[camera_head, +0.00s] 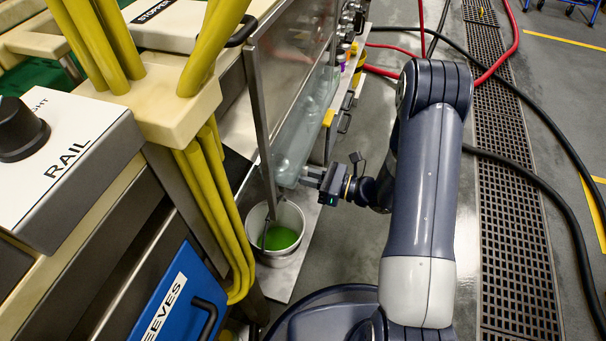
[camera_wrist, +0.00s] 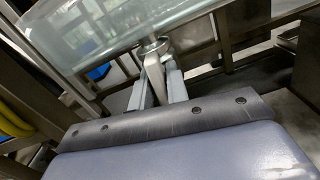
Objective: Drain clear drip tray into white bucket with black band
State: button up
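The clear drip tray (camera_head: 307,120) is a long see-through trough along the machine's side in the head view; it crosses the top of the wrist view (camera_wrist: 110,25). A round metal fitting with a pale lever (camera_wrist: 154,72) hangs under its edge. My gripper (camera_head: 308,178) is at the tray's near end. In the wrist view its fingers (camera_wrist: 158,80) stand on both sides of the lever; I cannot tell if they press on it. The white bucket (camera_head: 300,219) stands upright below, with green liquid (camera_head: 281,238) inside. I cannot make out its black band.
A steel post (camera_head: 262,130) stands beside the tray and the bucket. Yellow hoses (camera_head: 215,200) and a blue panel (camera_head: 182,300) are at the left. Red and black hoses cross the floor near a drain grate (camera_head: 510,220). Grey floor (camera_head: 352,235) right of the bucket is clear.

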grip_shut()
jog(key=shift+f+n+b, duration=0.1)
jog(key=shift+n+b, duration=0.25)
jog(key=shift+n, duration=0.05)
jog(key=shift+s+n, duration=0.1)
jog(key=shift+n, duration=0.4)
jog(key=shift+o, duration=2.1)
grip_release()
